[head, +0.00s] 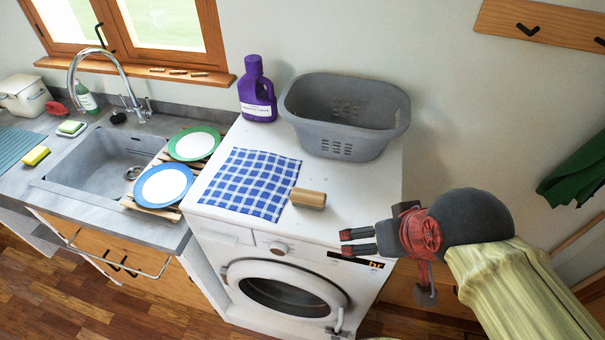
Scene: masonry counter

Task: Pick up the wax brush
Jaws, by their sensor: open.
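A small wooden block-shaped item (309,199), which looks like the wax brush, lies on the white washing machine top (335,190). It is at the right edge of a blue and white checked cloth (250,183); I cannot tell if it overlaps the cloth. Its bristles cannot be made out. My gripper (352,242) is open and empty, over the front right part of the machine top. It is apart from the brush, to its lower right, with its fingers pointing left.
A grey laundry basket (345,115) and a purple bottle (257,92) stand behind on the machine. To the left are a blue-rimmed plate (164,186) and a green-rimmed plate (194,144) on a wooden rack beside the sink (95,160). The machine top right of the brush is clear.

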